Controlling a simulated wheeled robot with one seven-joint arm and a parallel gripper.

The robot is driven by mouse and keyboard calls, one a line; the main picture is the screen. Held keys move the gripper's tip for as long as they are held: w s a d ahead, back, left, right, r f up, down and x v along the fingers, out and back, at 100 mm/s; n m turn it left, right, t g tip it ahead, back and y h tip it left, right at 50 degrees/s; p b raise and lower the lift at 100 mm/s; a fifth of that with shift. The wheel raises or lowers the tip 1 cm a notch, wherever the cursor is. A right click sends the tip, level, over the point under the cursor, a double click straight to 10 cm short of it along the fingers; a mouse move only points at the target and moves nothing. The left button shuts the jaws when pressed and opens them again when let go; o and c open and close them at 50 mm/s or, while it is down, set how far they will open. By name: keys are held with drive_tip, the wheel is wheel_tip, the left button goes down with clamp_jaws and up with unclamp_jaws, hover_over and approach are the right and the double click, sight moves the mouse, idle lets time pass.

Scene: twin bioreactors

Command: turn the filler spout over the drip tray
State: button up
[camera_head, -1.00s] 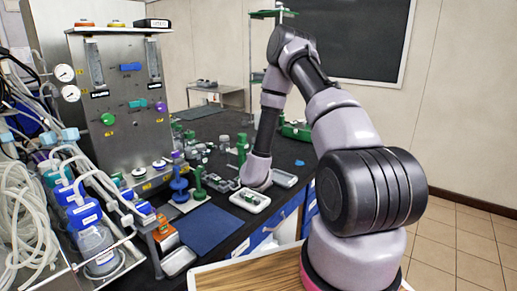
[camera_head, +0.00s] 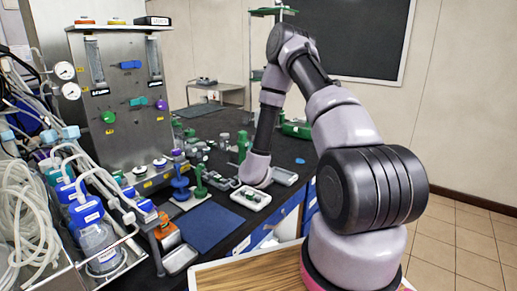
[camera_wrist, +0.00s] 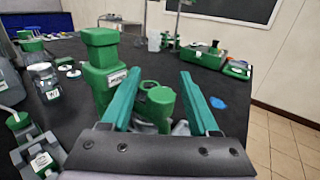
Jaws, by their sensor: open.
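In the wrist view my gripper (camera_wrist: 158,76) is open, its two teal fingers pointing forward and apart. A green round-topped part (camera_wrist: 160,100), possibly the filler spout, shows between the fingers, lower than their tips; I cannot tell whether they touch it. A tall green labelled body (camera_wrist: 103,72) stands just left of the left finger. In the head view a green upright (camera_head: 242,147), likely the same body, stands left of my wrist, which hides the fingers. A pale shallow tray (camera_head: 284,177) lies right of my wrist; I cannot tell whether it is the drip tray.
Another white tray (camera_head: 263,205) holding small parts lies in front of my wrist. A blue mat (camera_head: 208,228) and a steel panel with knobs (camera_head: 125,105) are to the left.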

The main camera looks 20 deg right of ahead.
drive_tip(key=v, duration=1)
drive_tip(key=shift+s, duration=0.3)
drive_tip(key=shift+a, duration=0.1)
